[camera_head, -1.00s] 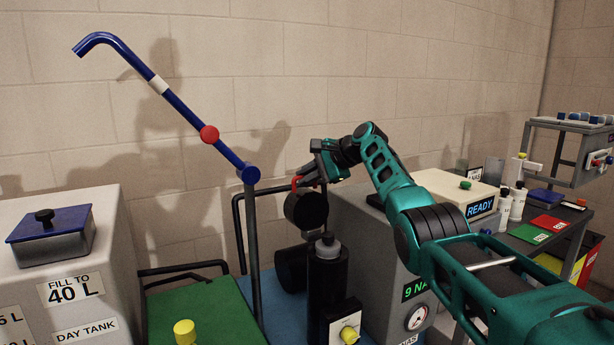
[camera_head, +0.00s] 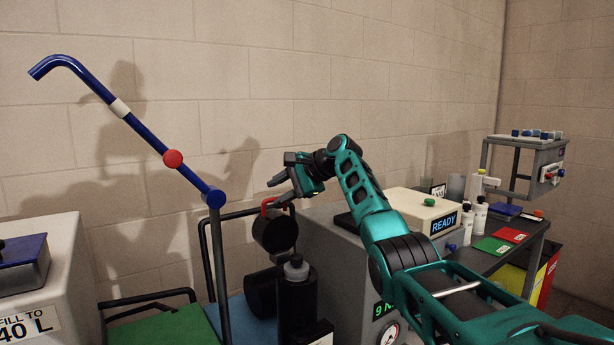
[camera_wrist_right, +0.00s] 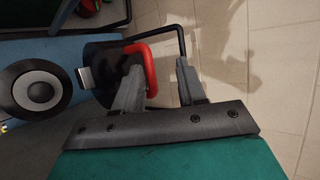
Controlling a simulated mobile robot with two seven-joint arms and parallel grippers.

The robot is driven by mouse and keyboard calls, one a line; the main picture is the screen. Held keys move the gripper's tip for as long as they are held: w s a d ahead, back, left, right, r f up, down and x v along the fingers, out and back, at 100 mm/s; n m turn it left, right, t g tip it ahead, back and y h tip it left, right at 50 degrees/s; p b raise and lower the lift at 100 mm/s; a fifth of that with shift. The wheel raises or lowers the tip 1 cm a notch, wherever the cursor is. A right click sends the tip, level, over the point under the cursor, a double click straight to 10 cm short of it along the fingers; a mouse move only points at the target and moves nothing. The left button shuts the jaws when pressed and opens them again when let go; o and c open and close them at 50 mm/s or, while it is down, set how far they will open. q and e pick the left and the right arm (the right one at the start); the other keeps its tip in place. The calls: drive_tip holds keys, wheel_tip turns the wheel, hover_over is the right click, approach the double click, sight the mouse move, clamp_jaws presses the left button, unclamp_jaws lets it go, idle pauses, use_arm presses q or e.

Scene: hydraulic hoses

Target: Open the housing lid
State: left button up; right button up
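The dark round lid (camera_head: 274,232) stands tilted up, above a black cylinder (camera_head: 262,292) in the head view. Its red handle (camera_head: 272,203) is at its top edge, and this handle also shows in the right wrist view (camera_wrist_right: 151,66). My right gripper (camera_head: 272,194) is at the handle. In the right wrist view my right gripper (camera_wrist_right: 160,70) has its fingers spread, with a clear gap between the tips. One finger overlaps the red loop; whether it touches is unclear. My left gripper is not in view.
A dark bottle with a grey cap (camera_head: 297,268) stands right in front of the lid. A blue bent lever (camera_head: 140,126) on a post rises to the left. A grey cabinet with a READY box (camera_head: 425,210) is at right, beside a table with bottles (camera_head: 479,215).

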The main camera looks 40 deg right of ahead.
drive_tip(key=b+v, duration=0.1)
drive_tip(key=v, duration=0.9)
drive_tip(key=shift+d+r, duration=0.2)
drive_tip(key=shift+d, duration=0.05)
drive_tip(key=shift+s, duration=0.1)
